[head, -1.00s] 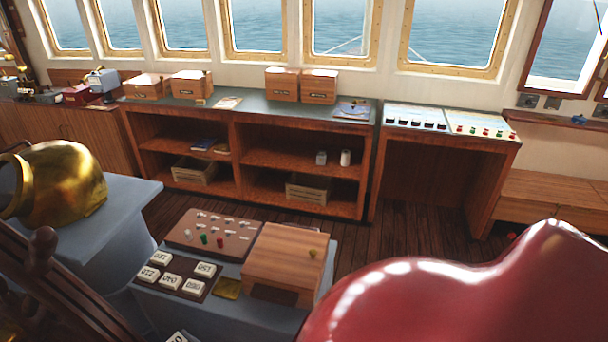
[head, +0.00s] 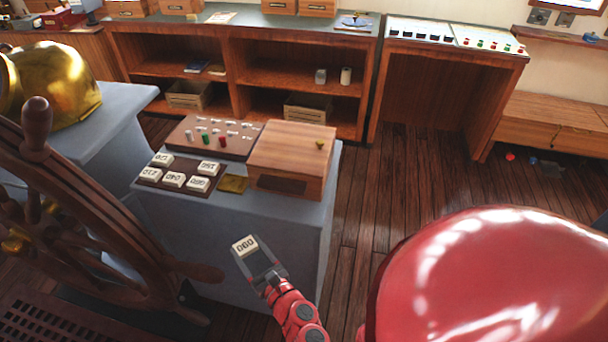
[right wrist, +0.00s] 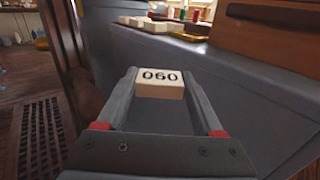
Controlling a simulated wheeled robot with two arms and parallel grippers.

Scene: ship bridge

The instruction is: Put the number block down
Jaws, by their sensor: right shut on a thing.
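A white number block (head: 245,246) marked 060 is between the fingertips of my right gripper (head: 258,262). The right gripper is shut on it and holds it in the air, in front of the grey pedestal (head: 240,228) and below its top. In the right wrist view the block (right wrist: 160,84) sits at the far end of the two fingers, its number facing up. My left gripper is not in view.
On the pedestal are a wooden box (head: 291,160), a brown board with coloured pegs (head: 212,137) and a small brass plate (head: 234,184). A ship's wheel (head: 90,200) stands at the left, close to my right gripper.

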